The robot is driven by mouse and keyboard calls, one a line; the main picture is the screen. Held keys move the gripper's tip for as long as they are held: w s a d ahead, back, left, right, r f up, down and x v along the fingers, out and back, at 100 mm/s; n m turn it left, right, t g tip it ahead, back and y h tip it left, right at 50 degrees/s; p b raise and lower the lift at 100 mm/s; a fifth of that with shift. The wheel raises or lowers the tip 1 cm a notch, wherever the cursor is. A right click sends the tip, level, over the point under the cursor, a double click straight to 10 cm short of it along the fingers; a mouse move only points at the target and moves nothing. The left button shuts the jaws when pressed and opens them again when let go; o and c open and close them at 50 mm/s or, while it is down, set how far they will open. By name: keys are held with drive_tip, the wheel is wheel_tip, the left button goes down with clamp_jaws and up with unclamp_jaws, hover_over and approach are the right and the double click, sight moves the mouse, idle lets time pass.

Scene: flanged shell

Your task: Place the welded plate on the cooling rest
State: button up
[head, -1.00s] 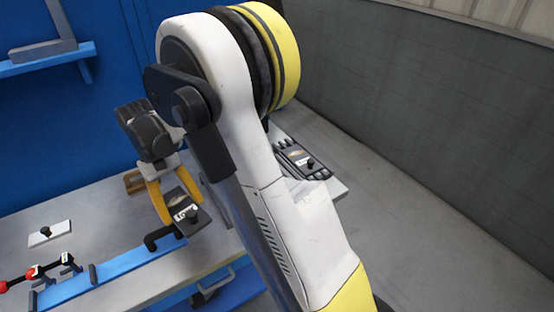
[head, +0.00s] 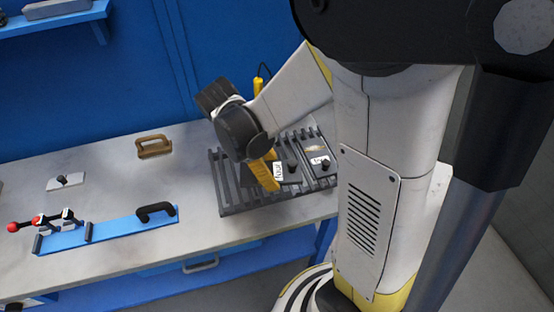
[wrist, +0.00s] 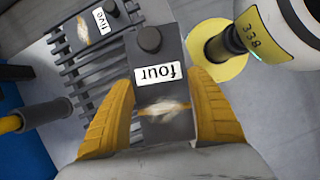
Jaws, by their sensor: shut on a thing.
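My gripper (head: 266,178) is shut on a dark grey welded plate (head: 288,174). The plate has a black knob and a white label; in the wrist view the label on this plate (wrist: 161,122) reads "four". The yellow fingers grip it from both sides, and a pale weld mark shows near the palm. The cooling rest (head: 232,197) is a dark slatted rack on the bench, and the held plate is over its slats. I cannot tell whether plate and slats touch. A second plate (head: 320,161), labelled "five" in the wrist view (wrist: 96,24), lies on the rest at the right.
A blue fixture bar (head: 110,231) with a black handle and red-tipped clamps lies on the bench at left. A small white plate (head: 65,182) and a brown handled block (head: 154,146) stand behind it. A yellow rod-like tool (head: 258,88) stands behind the rest.

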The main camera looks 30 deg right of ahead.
drive_tip(key=shift+s+d+r+n+t, duration=0.15)
drive_tip(key=shift+s+d+n+t, duration=0.1)
drive_tip(key=shift+s+n, duration=0.3)
drive_tip(key=shift+s+d+r+n+t, duration=0.15)
drive_tip(key=shift+s+d+n, duration=0.1)
drive_tip(key=shift+s+n, duration=0.25)
drive_tip(key=shift+d+f, duration=0.15)
drive_tip(key=shift+d, duration=0.05)
drive_tip(key=shift+n, duration=0.25)
drive_tip(key=w+d+f+b, duration=0.1)
drive_tip(key=w+d+f, duration=0.1)
drive_tip(key=w, duration=0.1)
drive_tip(key=w+d+f+b, duration=0.1)
drive_tip(key=w+d+f, duration=0.1)
drive_tip(key=w, duration=0.1)
drive_tip(key=w+d+f+b, duration=0.2)
drive_tip(key=w+f, duration=0.1)
drive_tip(key=shift+w, duration=0.4)
drive_tip(key=shift+f+b, duration=0.9)
drive_tip(key=shift+f, duration=1.1)
drive_tip(key=shift+r, duration=0.1)
drive_tip(key=o, duration=1)
drive_tip(key=shift+f, duration=0.25)
drive_tip(key=o, duration=0.4)
drive_tip(key=shift+r, duration=0.1)
